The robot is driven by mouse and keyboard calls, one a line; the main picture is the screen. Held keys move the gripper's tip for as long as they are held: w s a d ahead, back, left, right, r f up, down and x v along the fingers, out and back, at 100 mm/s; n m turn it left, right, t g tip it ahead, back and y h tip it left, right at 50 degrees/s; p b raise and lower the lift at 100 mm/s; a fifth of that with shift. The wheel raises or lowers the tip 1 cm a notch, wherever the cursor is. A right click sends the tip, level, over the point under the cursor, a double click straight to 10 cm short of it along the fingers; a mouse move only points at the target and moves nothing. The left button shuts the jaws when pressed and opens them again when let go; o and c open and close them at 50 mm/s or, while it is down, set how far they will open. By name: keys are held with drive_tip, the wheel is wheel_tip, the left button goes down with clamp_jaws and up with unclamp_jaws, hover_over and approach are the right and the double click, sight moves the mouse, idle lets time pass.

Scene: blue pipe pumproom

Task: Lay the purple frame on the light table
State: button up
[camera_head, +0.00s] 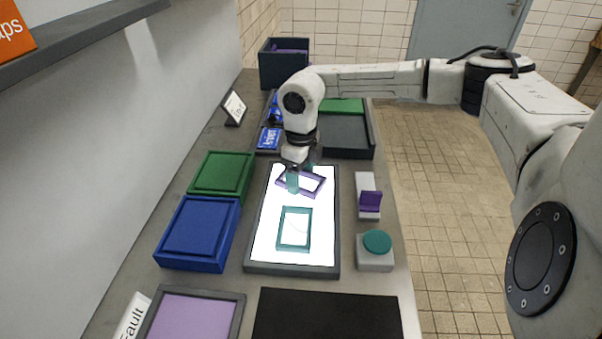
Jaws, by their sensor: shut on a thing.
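The purple frame (320,188) is a small rectangular frame with an open middle. It is over the far part of the light table (267,228), a bright white panel with a dark grey rim. My gripper (298,181) points down and is shut on the frame's left side. The frame is turned at an angle to the table's edges. I cannot tell whether it touches the lit surface. A teal frame (281,229) lies flat on the nearer half of the panel. The gripper's fingers hide part of the purple frame.
Green (222,172) and blue (197,232) trays stand left of the light table. A purple bracket on a block (370,200) and a teal disc on a block (377,242) stand to its right. A black mat (325,315) and a purple-floored tray (194,318) are in front.

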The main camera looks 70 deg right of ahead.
sight(301, 178)
drive_tip(key=shift+f, duration=0.2)
drive_tip(key=o, duration=1.1)
drive_tip(key=shift+r, duration=0.15)
wheel_tip(301, 178, up, 12)
drive_tip(key=shift+r+b, duration=0.1)
drive_tip(key=shift+b, duration=0.25)
